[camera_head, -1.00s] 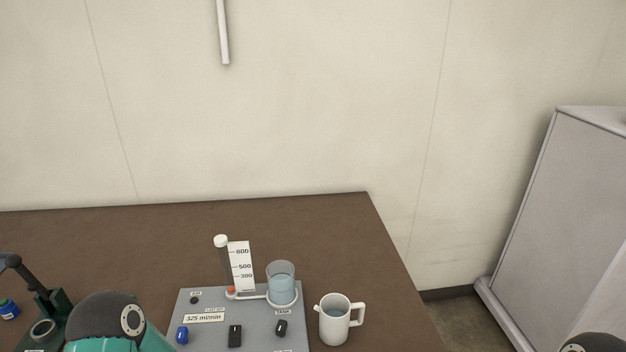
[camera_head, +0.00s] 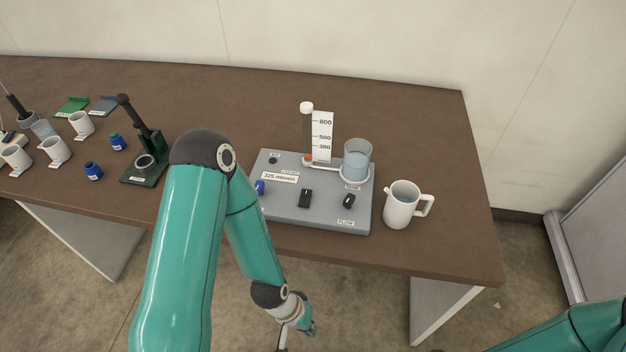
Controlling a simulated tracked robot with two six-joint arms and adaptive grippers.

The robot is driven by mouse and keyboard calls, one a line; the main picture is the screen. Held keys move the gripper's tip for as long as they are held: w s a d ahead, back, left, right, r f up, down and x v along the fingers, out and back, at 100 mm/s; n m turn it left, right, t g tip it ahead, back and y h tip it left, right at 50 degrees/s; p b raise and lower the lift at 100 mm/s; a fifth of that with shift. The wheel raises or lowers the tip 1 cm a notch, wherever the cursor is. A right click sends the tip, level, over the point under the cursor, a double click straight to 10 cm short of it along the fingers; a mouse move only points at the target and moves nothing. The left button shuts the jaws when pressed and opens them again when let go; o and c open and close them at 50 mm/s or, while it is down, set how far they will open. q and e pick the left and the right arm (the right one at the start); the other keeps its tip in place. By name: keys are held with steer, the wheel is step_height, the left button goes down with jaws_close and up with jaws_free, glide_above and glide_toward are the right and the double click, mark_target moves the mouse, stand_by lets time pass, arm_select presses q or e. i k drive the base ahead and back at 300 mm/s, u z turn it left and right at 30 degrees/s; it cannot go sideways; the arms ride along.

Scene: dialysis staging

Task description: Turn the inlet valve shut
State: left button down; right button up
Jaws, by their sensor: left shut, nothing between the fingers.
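A grey panel (camera_head: 325,215) sits on the brown table, with a 325 ml/min label, a scale and a glass of water (camera_head: 357,160). It carries a blue knob (camera_head: 260,187) at its left edge, a black switch (camera_head: 305,197) in the middle and a black knob (camera_head: 349,200) at right. I cannot read which one is the inlet valve; my left arm hides part of the panel's left edge. My left gripper (camera_head: 302,328) is shut and empty, low in front of the table edge, apart from the panel. My right arm shows at lower right; its gripper is out of view.
A white mug (camera_head: 402,204) stands right of the panel near the table's right end. A dark green stand (camera_head: 146,165), blue-capped jars and several white cups stand at left. The table (camera_head: 230,100) behind the panel is clear. A grey cabinet (camera_head: 600,240) stands at right.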

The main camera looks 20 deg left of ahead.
mark_target(260, 185)
steer(key=u, duration=0.85)
steer(key=k, duration=0.9)
steer(key=u, duration=0.25)
steer(key=i, duration=0.95)
steer(key=z, duration=0.05)
